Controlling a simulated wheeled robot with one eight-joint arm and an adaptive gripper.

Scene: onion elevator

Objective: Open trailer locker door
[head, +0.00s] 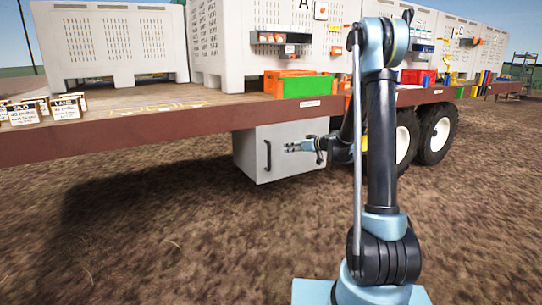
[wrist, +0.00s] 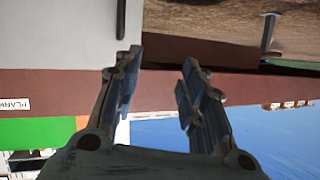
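The trailer locker (head: 300,165) is a light grey box hanging under the trailer bed. Its door (head: 283,172) appears closed, with a dark upright bar handle (head: 268,155) near its left edge. My gripper (head: 289,147) is in front of the door, a little right of the handle, fingers pointing left. In the wrist view, which looks upside down, my gripper (wrist: 161,60) is open with nothing between its fingers. The handle (wrist: 121,18) shows there beyond the left fingertip, on the pale door (wrist: 60,35). I cannot tell whether that finger touches it.
The brown trailer edge (head: 150,138) runs above the locker. White crates (head: 115,45), an orange and green bin (head: 305,87) and small signs (head: 66,108) stand on the bed. Wheels (head: 437,133) are to the right. The soil (head: 130,240) in front is clear.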

